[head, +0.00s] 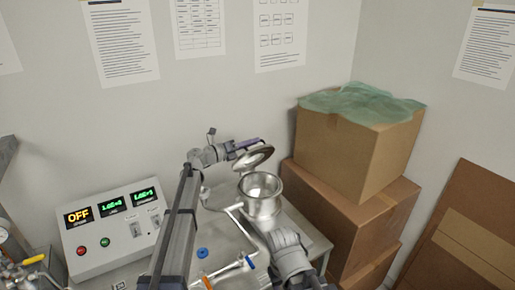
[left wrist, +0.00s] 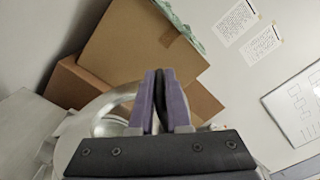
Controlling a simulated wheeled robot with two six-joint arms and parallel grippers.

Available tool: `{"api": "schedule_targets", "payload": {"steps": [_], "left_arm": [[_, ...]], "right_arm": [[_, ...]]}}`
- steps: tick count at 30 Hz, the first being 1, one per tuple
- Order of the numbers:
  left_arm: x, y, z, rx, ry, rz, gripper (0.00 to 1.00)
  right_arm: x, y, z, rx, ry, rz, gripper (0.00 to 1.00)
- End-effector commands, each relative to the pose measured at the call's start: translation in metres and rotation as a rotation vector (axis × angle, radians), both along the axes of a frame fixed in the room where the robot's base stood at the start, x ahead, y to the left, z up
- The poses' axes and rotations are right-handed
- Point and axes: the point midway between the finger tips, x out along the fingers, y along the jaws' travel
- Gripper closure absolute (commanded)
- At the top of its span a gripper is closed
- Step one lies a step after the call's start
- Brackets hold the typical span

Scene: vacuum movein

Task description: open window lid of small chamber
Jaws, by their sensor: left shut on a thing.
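The small chamber (head: 262,205) is a round metal pot on the table, its top open. Its round window lid (head: 254,158) stands raised and tilted above the chamber's back left rim. My left gripper (head: 247,143) is at the lid's upper edge, its purple fingers closed together there. In the left wrist view the purple fingers (left wrist: 160,100) are shut, with the curved metal rim of the lid (left wrist: 120,100) beside and behind them. The exact grip point on the lid is hidden. My right arm comes in at the lower right, below the chamber, and its fingertips are not visible.
A control box (head: 112,228) with lit displays stands left of the chamber. Thin pipes with blue valve handles (head: 203,253) run in front of it. Stacked cardboard boxes (head: 350,150) stand close on the right, with green plastic (head: 362,103) on top. A grey wall is behind.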

Motion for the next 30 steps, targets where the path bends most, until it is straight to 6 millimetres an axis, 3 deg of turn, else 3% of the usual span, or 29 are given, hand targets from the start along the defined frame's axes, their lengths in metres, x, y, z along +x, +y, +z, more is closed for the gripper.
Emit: {"api": "schedule_targets", "payload": {"steps": [3, 12, 30], "left_arm": [[0.018, 0.011, 0.006, -0.051, 0.078, 0.004, 1.00], [0.043, 0.029, 0.008, -0.153, 0.231, 0.004, 1.00], [0.054, 0.037, 0.007, -0.205, 0.315, 0.001, 1.00]], "right_arm": [[0.000, 0.000, 0.006, 0.000, 0.000, 0.000, 0.50], [0.000, 0.000, 0.008, 0.000, 0.000, 0.000, 0.50], [0.000, 0.000, 0.009, 0.000, 0.000, 0.000, 0.50]]}}
